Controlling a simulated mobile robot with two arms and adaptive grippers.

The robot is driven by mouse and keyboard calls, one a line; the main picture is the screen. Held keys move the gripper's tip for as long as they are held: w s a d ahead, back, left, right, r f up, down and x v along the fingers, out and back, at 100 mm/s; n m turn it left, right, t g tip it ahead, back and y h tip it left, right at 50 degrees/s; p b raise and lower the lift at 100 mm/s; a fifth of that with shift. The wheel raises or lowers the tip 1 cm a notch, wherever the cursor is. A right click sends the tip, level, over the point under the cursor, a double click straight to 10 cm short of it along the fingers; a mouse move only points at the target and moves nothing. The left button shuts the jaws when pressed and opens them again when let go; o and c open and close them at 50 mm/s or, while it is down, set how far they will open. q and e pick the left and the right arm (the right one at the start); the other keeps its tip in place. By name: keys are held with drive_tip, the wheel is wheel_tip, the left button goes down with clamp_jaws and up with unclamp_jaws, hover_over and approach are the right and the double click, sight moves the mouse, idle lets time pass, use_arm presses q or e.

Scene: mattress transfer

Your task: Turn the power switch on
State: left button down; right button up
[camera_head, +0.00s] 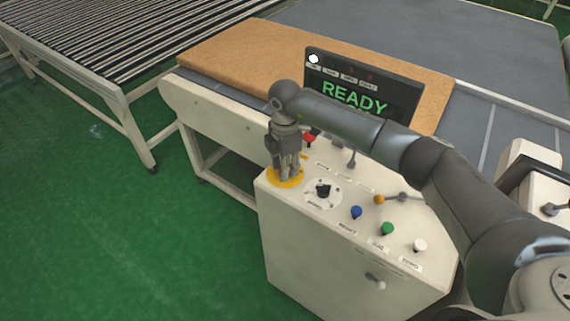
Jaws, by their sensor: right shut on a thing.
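A white control box (300,250) stands in front of the conveyor. A round yellow plate (274,181) lies at its top left corner. My right gripper (288,176) points straight down over this plate and is shut on the control at its middle. The fingers hide most of that control, which may be the power switch. The display (398,101) shows READY in green, with a white lamp (314,59) lit at its top left. My left gripper is not in view.
Near the gripper are a black knob (323,190), a red control (310,138) and a grey lever (351,158). Blue (356,211), green (387,229) and white (420,245) buttons run along the front right. A brown mattress (235,52) lies behind. Green floor is free at left.

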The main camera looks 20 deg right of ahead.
drive_tip(key=shift+m, duration=1.7)
drive_tip(key=o, duration=1.1)
drive_tip(key=shift+c, duration=0.2)
wheel_tip(320, 180, up, 12)
